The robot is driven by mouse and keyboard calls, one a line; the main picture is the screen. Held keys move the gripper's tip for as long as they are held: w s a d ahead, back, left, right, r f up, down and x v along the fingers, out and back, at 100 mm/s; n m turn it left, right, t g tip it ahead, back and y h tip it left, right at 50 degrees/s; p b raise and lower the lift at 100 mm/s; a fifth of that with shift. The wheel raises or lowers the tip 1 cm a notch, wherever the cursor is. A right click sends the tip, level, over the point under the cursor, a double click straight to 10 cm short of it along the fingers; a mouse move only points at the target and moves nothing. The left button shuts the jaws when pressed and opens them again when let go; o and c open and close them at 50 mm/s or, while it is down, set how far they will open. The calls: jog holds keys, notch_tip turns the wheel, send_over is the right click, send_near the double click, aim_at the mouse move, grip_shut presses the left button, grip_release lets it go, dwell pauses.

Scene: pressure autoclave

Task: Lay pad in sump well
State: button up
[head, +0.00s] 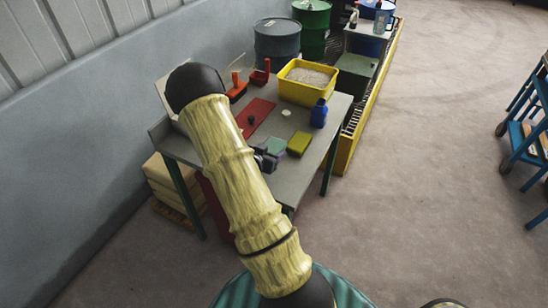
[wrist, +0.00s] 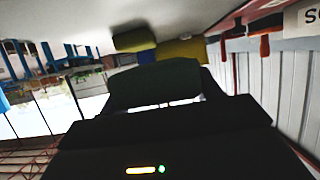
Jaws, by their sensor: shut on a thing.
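My gripper (head: 264,159) is at the near edge of the grey workbench, partly hidden by my arm. It is shut on a grey-green pad (head: 275,146), which also shows dark between the fingers in the wrist view (wrist: 155,82). A yellow-green pad (head: 299,144) lies on the bench just right of it and shows in the wrist view (wrist: 133,39). A long yellow-edged spill tray (head: 343,157) with dark grating runs along the right side of the bench. I cannot make out a sump well opening in it.
On the workbench (head: 313,155) stand a yellow bin of granules (head: 283,91), a blue bottle (head: 319,113) and a red mat (head: 258,112). A green box (head: 355,75) and drums (head: 277,40) stand behind. A blue cart (head: 520,140) is at the right; open floor lies between.

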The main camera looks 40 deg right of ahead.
jog(key=shift+f, duration=0.85)
jog(key=shift+f, duration=2.05)
jog(key=shift+f, duration=0.15)
jog(key=o, duration=1)
